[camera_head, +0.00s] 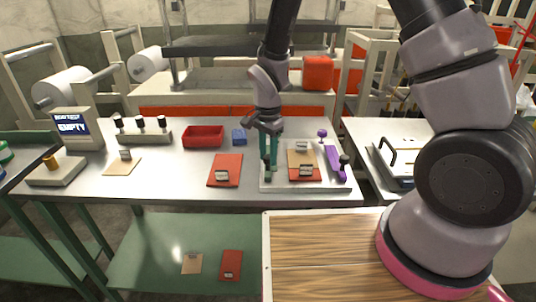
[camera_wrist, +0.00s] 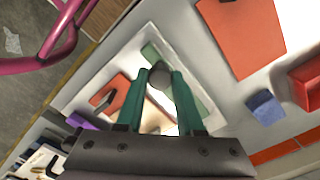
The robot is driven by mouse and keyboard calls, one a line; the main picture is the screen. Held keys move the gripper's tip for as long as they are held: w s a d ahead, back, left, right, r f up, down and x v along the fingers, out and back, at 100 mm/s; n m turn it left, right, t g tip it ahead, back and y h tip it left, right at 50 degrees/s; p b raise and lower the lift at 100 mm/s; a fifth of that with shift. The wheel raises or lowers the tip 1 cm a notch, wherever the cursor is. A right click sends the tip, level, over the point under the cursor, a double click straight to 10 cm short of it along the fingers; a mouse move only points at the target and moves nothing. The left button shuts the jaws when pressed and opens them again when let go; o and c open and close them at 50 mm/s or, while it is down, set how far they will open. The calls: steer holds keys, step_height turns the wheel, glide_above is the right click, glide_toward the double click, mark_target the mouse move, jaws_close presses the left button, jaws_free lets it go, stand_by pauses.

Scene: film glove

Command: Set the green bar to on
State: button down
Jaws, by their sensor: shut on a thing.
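My gripper (camera_head: 269,168) reaches down at the left side of a pale fixture plate (camera_head: 308,187). In the wrist view its two teal fingers (camera_wrist: 160,76) are shut on a grey round knob (camera_wrist: 159,77). The knob sits on the green bar (camera_wrist: 151,52), which shows on both sides of the fingers, its other end (camera_wrist: 203,106) partly behind one finger. In the head view the fingers hide most of the green bar. A tan card (camera_head: 300,157) and a red card with metal clips lie between.
Left on the table are a red card (camera_head: 225,168), a red bin (camera_head: 203,136), a blue block (camera_head: 239,137), a tan card (camera_head: 122,163), a three-knobbed unit (camera_head: 143,135) and a screen (camera_head: 72,124) reading "EMPTY". A wooden top (camera_head: 320,250) stands in front.

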steer(key=d, duration=0.5)
steer(key=c, duration=0.5)
jaws_free()
steer(key=shift+r, duration=0.15)
step_height(320, 180, up, 11)
steer(key=shift+f, duration=0.2)
steer(key=s+d+r+n+t+y, duration=0.1)
steer(key=d+r+t, duration=0.1)
steer(key=d+r, duration=0.45)
steer(key=s+d+r+n+t+y, duration=0.1)
steer(key=d+r, duration=0.3)
steer(key=r, duration=0.6)
steer(key=s+d+r+n+t, duration=0.1)
steer(key=s+d+r, duration=0.1)
steer(key=s+r, duration=0.1)
steer(key=s+d+r+n+t, duration=0.1)
steer(key=s+d+r, duration=0.2)
steer(key=s+d+r+n+t, duration=0.1)
steer(key=s+d+r+t, duration=0.1)
steer(key=s+r, duration=0.1)
steer(key=shift+s+d, duration=0.15)
steer(key=shift+s, duration=0.1)
